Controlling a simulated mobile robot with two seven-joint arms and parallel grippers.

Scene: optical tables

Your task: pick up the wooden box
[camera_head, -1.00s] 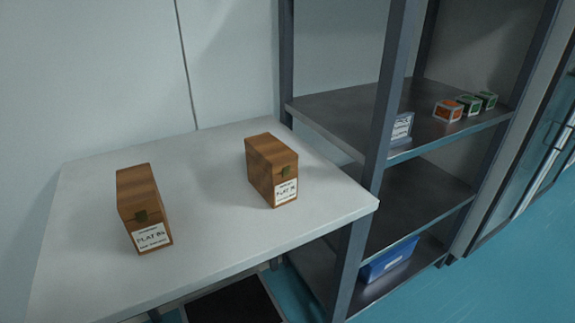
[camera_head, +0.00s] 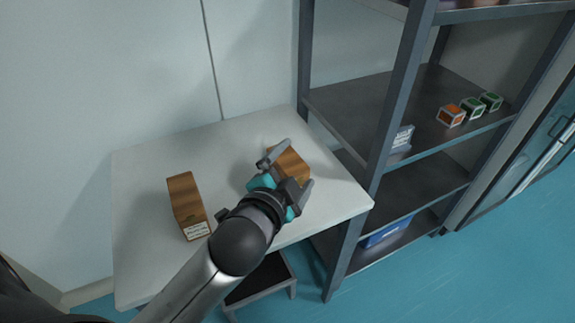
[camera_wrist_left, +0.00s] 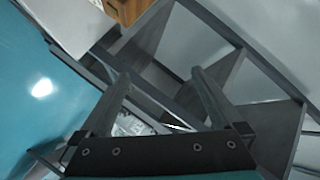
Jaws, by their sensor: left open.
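Two wooden boxes stand on the white table (camera_head: 140,240). The left wooden box (camera_head: 184,196) stands clear, with a white label on its front. The right wooden box (camera_head: 291,163) is partly hidden behind my left gripper (camera_head: 290,165), whose open fingers show on either side of it in the head view. I cannot tell whether they touch it. In the left wrist view the open fingers (camera_wrist_left: 160,85) have nothing between them, and a wooden box (camera_wrist_left: 123,8) shows only at the top edge, beyond the fingertips. My right gripper is not in view.
A grey metal shelf (camera_head: 345,100) stands at the table's right. It holds an orange box (camera_head: 450,115), green boxes (camera_head: 473,107), a labelled box (camera_head: 402,138) and a blue bin (camera_head: 386,231). A dark low stand (camera_head: 262,283) is under the table's front.

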